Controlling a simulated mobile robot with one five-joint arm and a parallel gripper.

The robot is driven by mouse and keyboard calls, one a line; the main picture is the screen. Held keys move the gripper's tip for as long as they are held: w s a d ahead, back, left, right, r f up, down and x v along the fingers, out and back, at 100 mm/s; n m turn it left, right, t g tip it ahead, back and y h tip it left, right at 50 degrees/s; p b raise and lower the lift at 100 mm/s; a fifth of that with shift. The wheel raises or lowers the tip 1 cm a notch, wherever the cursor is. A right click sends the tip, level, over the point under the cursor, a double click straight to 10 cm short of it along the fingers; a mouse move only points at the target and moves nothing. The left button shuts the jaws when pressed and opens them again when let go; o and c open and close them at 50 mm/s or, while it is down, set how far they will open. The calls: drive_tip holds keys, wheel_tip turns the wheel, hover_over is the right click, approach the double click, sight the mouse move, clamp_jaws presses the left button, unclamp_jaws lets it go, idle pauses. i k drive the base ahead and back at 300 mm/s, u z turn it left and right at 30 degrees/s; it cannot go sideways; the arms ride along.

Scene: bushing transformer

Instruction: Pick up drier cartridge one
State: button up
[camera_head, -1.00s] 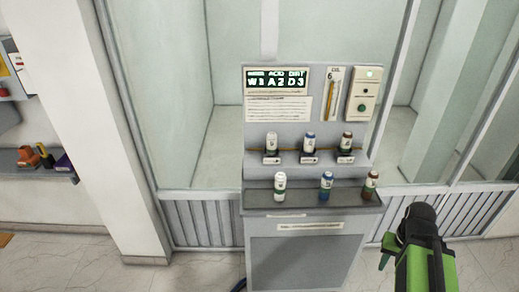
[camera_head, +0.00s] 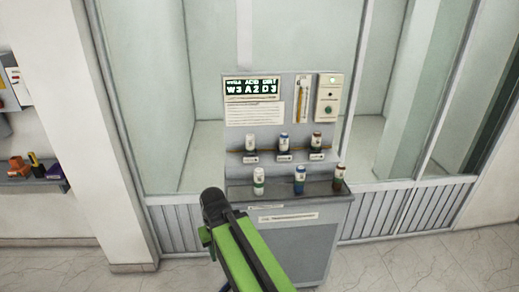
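Three small cartridges stand on the front tray (camera_head: 318,190) of a grey cabinet: a white one with a green band (camera_head: 258,181), a white and blue one (camera_head: 299,180), and a brown one with a pale top (camera_head: 338,177). Three more stand on the step above: a white one (camera_head: 250,145), a blue-capped one (camera_head: 284,143) and a brown-capped one (camera_head: 316,143). I cannot read which is drier cartridge one. My gripper (camera_head: 209,203) is black, at the end of my green arm, left of and apart from the cartridges. Its fingers cannot be made out.
The cabinet's back panel carries a lit display (camera_head: 252,88), a paper notice (camera_head: 255,113), a tube gauge (camera_head: 302,99) and a switch box (camera_head: 329,101). Glass partitions stand behind. A shelf with small coloured items (camera_head: 38,168) is at far left. The floor right of the cabinet is clear.

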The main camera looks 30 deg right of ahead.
sight(284, 137)
drive_tip(key=z, duration=0.05)
drive_tip(key=i, duration=1)
drive_tip(key=u, duration=0.05)
